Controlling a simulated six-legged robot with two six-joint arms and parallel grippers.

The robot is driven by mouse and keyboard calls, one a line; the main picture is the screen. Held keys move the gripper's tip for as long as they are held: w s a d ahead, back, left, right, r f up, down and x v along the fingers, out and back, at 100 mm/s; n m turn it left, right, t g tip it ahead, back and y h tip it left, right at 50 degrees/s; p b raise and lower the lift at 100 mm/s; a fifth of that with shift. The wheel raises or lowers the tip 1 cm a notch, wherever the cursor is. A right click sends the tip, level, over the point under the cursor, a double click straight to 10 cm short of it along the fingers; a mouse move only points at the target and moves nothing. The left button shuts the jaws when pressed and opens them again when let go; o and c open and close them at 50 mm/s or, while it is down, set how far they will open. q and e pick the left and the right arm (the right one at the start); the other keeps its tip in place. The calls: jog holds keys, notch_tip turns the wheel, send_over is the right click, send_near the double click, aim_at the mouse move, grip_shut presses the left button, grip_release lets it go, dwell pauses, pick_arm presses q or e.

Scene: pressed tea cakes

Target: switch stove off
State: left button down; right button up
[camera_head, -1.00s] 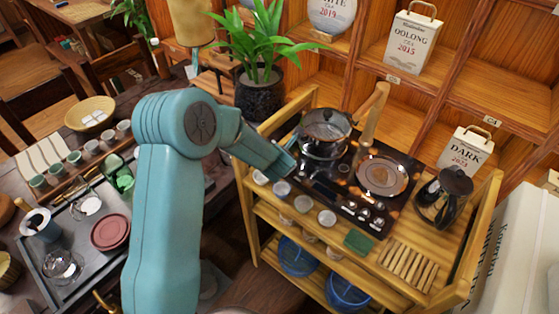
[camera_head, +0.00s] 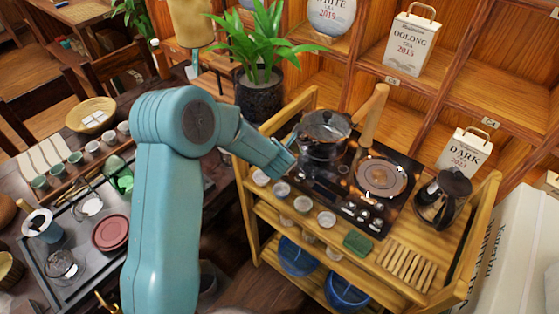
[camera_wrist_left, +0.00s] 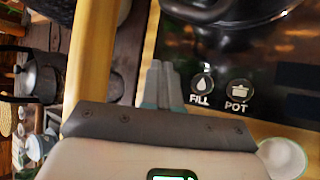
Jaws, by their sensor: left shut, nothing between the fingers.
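The stove (camera_head: 345,175) is a flat black cooktop on top of a wooden cart, with small controls along its front edge. A dark, lidded glass pot (camera_head: 325,135) stands on its left part, and a round metallic plate (camera_head: 381,176) shows on its right part. My left gripper (camera_head: 288,163) is at the stove's left front corner, beside the pot. In the left wrist view its closed fingertips (camera_wrist_left: 161,72) hold nothing. They are just left of the FILL mark (camera_wrist_left: 201,85) and POT mark (camera_wrist_left: 239,88). I cannot tell whether they touch the stove. My right gripper is out of view.
Several small cups (camera_head: 303,204) line the cart's front edge, near the green block (camera_head: 357,243). A dark kettle (camera_head: 443,197) stands right of the stove. A potted plant (camera_head: 259,90) stands behind my left arm.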

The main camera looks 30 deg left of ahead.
pick_arm(q)
jog(key=shift+r+p, duration=1.8)
jog(key=shift+r, duration=0.75)
jog(key=shift+f, duration=0.1)
